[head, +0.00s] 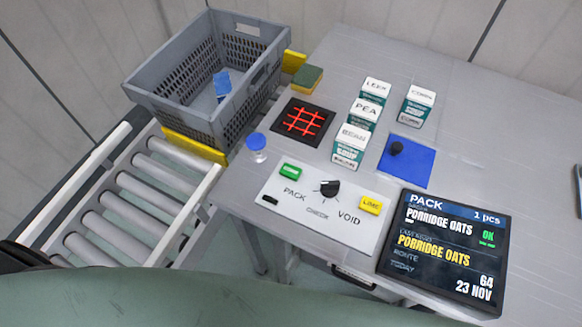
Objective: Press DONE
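A light control panel (318,228) lies near the front edge of the table. A small green button (290,171) sits at its upper left, its lettering too small to read surely. A black knob (330,189) is in the panel's middle, among the labels PACK, CHECK and VOID. A yellow button (371,205) is at the panel's right. A screen (445,248) right of the panel reads PACK, PORRIDGE OATS, 1 pcs and a green OK. Neither gripper can be made out in the head view.
A red-grid scanner (304,122), blue-capped bottle (257,146), sponge (306,79), several cartons (349,147) and a blue pad (415,163) are on the table.

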